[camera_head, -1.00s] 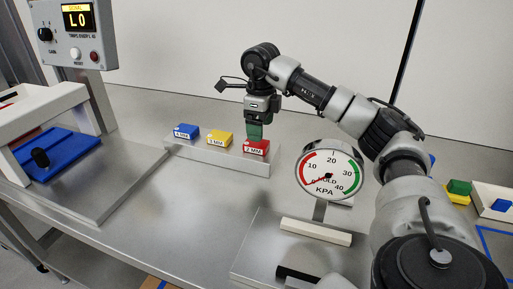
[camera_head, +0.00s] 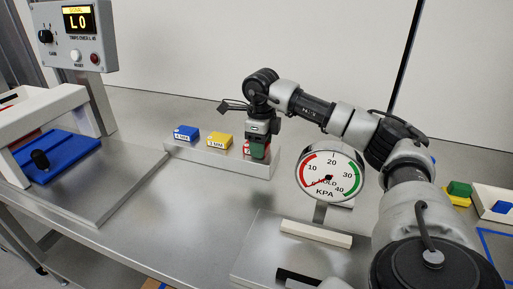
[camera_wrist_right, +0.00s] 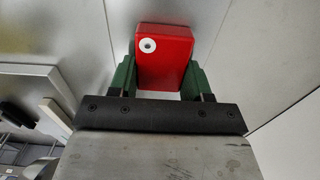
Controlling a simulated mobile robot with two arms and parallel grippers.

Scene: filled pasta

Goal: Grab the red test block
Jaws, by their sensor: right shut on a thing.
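The red test block (camera_wrist_right: 165,62) sits between the two green fingers of my right gripper (camera_wrist_right: 163,82) in the right wrist view, with a small white ring mark near one corner. In the head view my right gripper (camera_head: 258,150) is over the right end of the light block holder (camera_head: 225,158), its fingers shut on the red block. The block is mostly hidden there by the fingers, with only a little red showing. I cannot tell whether the block still touches the holder. My left gripper is not in view.
A blue block (camera_head: 187,133) and a yellow block (camera_head: 219,140) stand on the holder to the left. A pressure gauge (camera_head: 330,172) stands just right of the gripper. A control box (camera_head: 75,35) and a blue-plated press (camera_head: 60,160) are at left.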

